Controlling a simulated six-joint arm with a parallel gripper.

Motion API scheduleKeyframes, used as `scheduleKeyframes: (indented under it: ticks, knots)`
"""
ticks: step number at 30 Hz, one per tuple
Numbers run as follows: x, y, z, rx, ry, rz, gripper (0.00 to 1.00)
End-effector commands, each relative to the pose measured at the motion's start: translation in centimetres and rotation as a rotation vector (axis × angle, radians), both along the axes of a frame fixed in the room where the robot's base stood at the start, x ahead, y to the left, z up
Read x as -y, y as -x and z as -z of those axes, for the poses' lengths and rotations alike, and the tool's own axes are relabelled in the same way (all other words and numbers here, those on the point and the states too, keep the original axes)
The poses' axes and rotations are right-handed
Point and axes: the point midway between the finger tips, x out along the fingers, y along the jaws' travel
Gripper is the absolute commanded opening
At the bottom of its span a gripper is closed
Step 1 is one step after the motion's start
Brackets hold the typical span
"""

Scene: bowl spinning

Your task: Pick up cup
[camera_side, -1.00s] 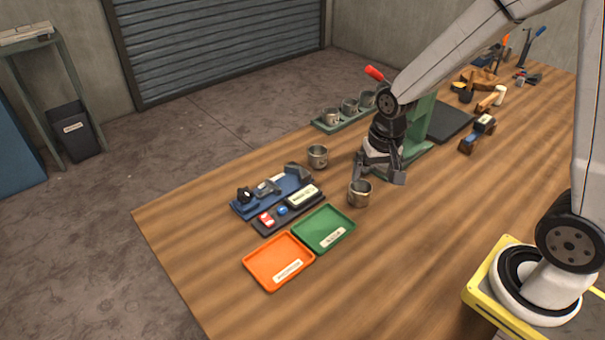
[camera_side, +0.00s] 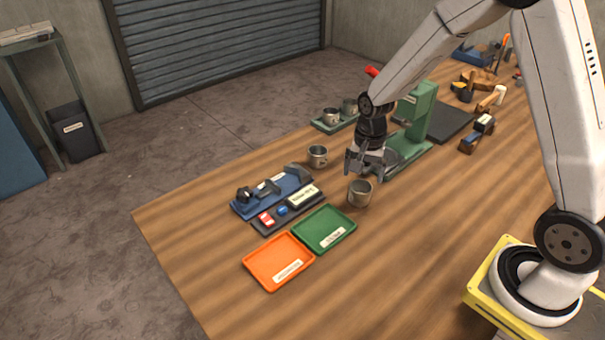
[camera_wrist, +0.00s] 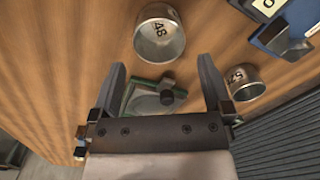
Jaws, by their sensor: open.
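A grey metal cup (camera_side: 360,194) stands upright on the wooden table, just in front of my gripper. In the wrist view this cup (camera_wrist: 160,36) bears the number 48 and lies beyond my fingertips. A second metal cup (camera_side: 317,156) stands to the left and farther back. It shows in the wrist view (camera_wrist: 244,84) to the right of the right finger, marked with a number that looks like 52. My gripper (camera_side: 366,172) is open and empty above the table, close to the first cup. Its two fingers also show in the wrist view (camera_wrist: 161,76), apart.
A green press (camera_side: 418,112) stands behind my gripper. Blue fixture (camera_side: 262,196), orange tray (camera_side: 265,275) and green tray (camera_side: 315,238) lie left. The table right of the trays is clear.

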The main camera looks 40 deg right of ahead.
Motion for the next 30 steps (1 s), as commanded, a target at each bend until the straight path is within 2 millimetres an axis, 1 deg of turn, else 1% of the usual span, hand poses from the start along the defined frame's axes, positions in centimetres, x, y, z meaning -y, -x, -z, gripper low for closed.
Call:
scheduleKeyframes:
  ticks: [8, 11, 22, 26, 30]
  knots:
    - [0.0, 0.0, 0.4, 0.001, -0.001, -0.001, 1.0]
    - [-0.1, 0.1, 0.9, -0.001, 0.0, -0.001, 1.0]
    - [-0.2, 0.1, 4.6, -0.001, 0.0, -0.001, 1.0]
    - [-0.2, 0.1, 5.3, 0.001, -0.001, -0.001, 1.0]
    - [-0.2, 0.0, 5.5, 0.002, 0.0, -0.001, 1.0]
